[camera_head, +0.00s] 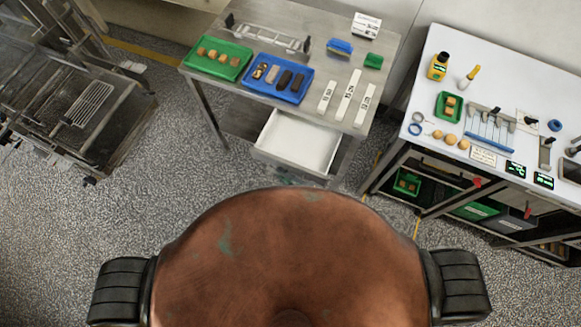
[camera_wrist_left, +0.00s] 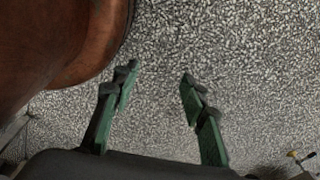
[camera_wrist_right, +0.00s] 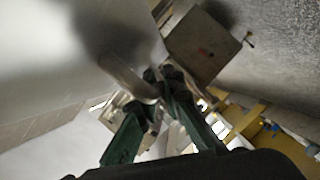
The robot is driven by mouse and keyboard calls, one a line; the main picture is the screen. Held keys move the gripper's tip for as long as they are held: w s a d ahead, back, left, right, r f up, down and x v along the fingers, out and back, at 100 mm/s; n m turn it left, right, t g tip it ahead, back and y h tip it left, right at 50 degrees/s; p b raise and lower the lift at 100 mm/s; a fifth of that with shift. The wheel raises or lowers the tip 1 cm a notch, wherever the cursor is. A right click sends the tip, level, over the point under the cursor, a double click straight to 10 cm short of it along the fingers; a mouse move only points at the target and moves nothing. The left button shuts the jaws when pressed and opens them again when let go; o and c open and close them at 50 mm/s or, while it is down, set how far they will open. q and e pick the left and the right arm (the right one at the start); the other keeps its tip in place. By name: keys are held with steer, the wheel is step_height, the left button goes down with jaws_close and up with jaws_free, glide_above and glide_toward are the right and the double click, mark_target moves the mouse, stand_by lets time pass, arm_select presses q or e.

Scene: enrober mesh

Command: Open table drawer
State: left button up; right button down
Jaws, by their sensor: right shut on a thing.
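The steel table (camera_head: 222,75) stands at the top centre of the head view. Its drawer (camera_head: 300,143) is pulled out below the tabletop, showing a bare white inside. My right gripper (camera_head: 287,178) is just in front of the drawer, largely hidden by my own copper-coloured body. In the right wrist view, its green fingers (camera_wrist_right: 158,82) are closed together on the metal handle bar (camera_wrist_right: 128,74). My left gripper (camera_wrist_left: 158,84) is open and empty above the speckled floor, and does not show in the head view.
The tabletop holds a green tray (camera_head: 195,67), a blue tray (camera_head: 256,90) and white label strips (camera_head: 349,94). A white workbench (camera_head: 425,92) with tools stands at the right. A mesh machine (camera_head: 80,110) stands at the left. Floor (camera_head: 150,190) is clear between them.

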steer(key=c, duration=2.3)
jaws_free()
steer(key=shift+c, duration=0.2)
steer(key=shift+s+d, duration=0.15)
arm_select(q)
steer(key=shift+s, duration=0.55)
arm_select(e)
steer(key=v, duration=1.1)
steer(key=shift+s+d+r, duration=0.15)
steer(key=shift+s+d, duration=0.05)
steer(key=shift+s, duration=0.05)
